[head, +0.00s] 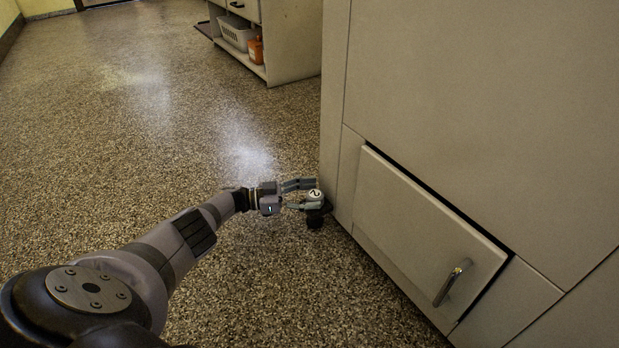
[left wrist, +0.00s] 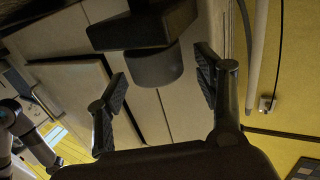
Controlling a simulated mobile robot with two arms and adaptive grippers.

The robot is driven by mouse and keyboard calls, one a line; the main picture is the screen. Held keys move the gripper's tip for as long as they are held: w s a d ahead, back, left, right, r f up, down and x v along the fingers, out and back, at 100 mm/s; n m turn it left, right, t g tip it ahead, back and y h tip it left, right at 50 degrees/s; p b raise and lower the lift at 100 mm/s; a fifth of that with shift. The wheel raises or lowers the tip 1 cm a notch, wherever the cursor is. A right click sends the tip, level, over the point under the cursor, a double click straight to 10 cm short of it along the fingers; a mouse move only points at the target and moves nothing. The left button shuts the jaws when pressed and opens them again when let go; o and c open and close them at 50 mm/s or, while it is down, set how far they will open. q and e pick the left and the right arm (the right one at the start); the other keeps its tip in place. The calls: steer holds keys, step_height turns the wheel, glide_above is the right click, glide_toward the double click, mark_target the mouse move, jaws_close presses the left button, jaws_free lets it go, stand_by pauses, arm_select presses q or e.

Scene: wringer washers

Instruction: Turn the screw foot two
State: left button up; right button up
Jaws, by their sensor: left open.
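Screw foot two (head: 315,217) is a dark round foot at the lower corner of the beige machine, with a pale disc marked 2 (head: 315,195) above it. My left gripper (head: 303,194) is at the foot, its two fingers open on the near side of the marked disc. In the left wrist view the foot is a dark grey cylinder (left wrist: 155,67) under a black block (left wrist: 145,25). It lies between and beyond the two spread fingertips (left wrist: 158,88), with a visible gap on each side. My right gripper is not in view.
The beige machine (head: 480,100) fills the right side. Its low panel (head: 415,230) with a metal handle (head: 452,282) stands slightly proud. A cabinet (head: 292,45) with a white basket (head: 236,32) and orange bottle (head: 256,50) stands behind. The speckled floor (head: 120,130) at left is clear.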

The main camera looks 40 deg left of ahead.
mark_target(309, 194)
arm_select(q)
steer(key=shift+r, duration=4.8)
steer(key=shift+s, duration=0.1)
